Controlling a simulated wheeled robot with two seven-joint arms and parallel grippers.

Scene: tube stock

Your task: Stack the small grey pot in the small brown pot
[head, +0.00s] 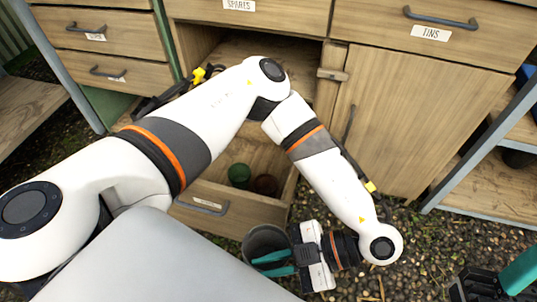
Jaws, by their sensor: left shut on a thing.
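My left gripper (273,264) has teal fingers and is shut on the grey pot (263,238), at its near side. The grey pot is held in front of the open drawer, with its opening facing up towards the camera. A small brown pot (265,185) stands in the open drawer, apart from the grey pot and farther back. My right gripper (505,283) shows only in part at the bottom right corner, and its opening cannot be judged.
A green pot (239,175) stands beside the brown pot in the pulled-out drawer (226,208). My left arm crosses in front of the cabinet. A closed door (400,120) is at the right, with shelving (490,185) beyond it. Gravel ground lies below.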

